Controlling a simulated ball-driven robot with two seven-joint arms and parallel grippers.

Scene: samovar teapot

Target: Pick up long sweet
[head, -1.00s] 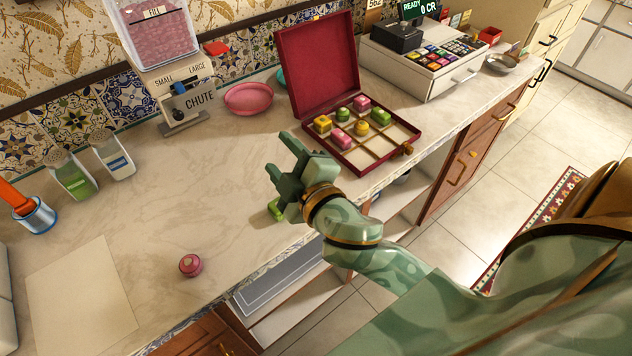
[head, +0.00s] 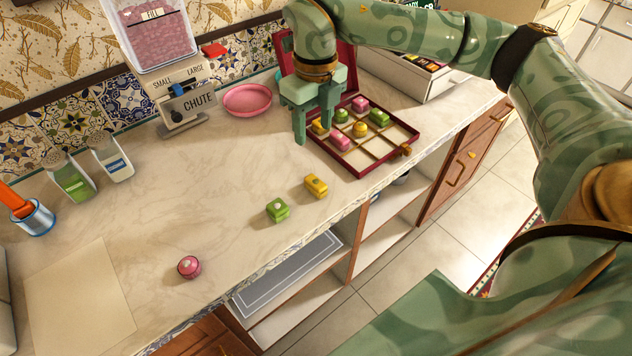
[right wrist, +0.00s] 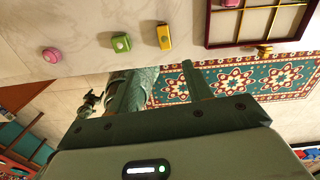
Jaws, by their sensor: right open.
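The yellow long sweet (head: 316,186) lies on the marble counter, in front of the compartment box. It also shows in the right wrist view (right wrist: 164,37). A green sweet (head: 277,210) lies just to its left and a round pink sweet (head: 190,266) farther left. My right gripper (head: 314,132) is open and empty, fingers pointing down, above the counter at the left edge of the box. It is apart from the long sweet, which lies nearer the counter's front edge. My left gripper is not seen in the head view.
The open red box (head: 372,168) holds several sweets in its back compartments; front ones look empty. My right arm covers part of its lid. A chute dispenser (head: 186,100), a pink bowl (head: 247,100) and shakers (head: 113,163) stand behind. The counter's middle is clear.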

